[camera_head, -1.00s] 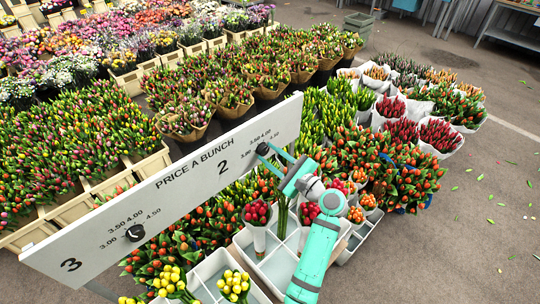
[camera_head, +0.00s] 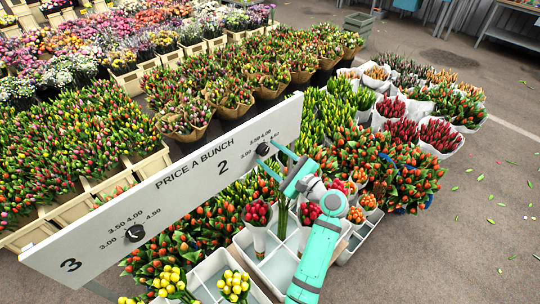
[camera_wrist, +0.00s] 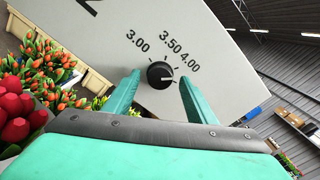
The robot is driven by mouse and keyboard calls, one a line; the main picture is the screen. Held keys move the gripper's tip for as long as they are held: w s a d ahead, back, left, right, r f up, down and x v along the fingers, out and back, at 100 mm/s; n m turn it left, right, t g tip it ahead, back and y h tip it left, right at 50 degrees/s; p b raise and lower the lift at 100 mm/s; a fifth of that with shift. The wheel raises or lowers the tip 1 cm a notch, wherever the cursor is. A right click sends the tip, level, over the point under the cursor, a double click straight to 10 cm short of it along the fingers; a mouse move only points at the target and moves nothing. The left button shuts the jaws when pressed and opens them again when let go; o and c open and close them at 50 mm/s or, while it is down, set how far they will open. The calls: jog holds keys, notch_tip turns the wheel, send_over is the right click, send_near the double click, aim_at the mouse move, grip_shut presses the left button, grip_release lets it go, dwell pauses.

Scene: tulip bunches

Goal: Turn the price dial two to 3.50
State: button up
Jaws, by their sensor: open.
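Price dial two is a black round knob (camera_head: 263,149) on the white price board (camera_head: 205,180), beside the number 2. In the wrist view the dial (camera_wrist: 160,74) has a pale pointer mark aimed right and slightly down, past 4.00. The labels 3.00, 3.50 and 4.00 show around it; any label farther right is hidden by a finger. My gripper (camera_wrist: 159,76) is open, with one teal finger on each side of the knob and visible gaps between. In the head view my gripper (camera_head: 269,153) is at the dial.
A second dial (camera_head: 135,233), beside the number 3, is on the board's left part. Red tulips (camera_head: 257,213) and white crates (camera_head: 275,268) stand below the board near my arm.

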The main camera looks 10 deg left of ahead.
jog(key=v, duration=1)
jog(key=shift+s+d, duration=0.2)
jog(key=shift+w, duration=0.1)
jog(key=shift+d, duration=0.1)
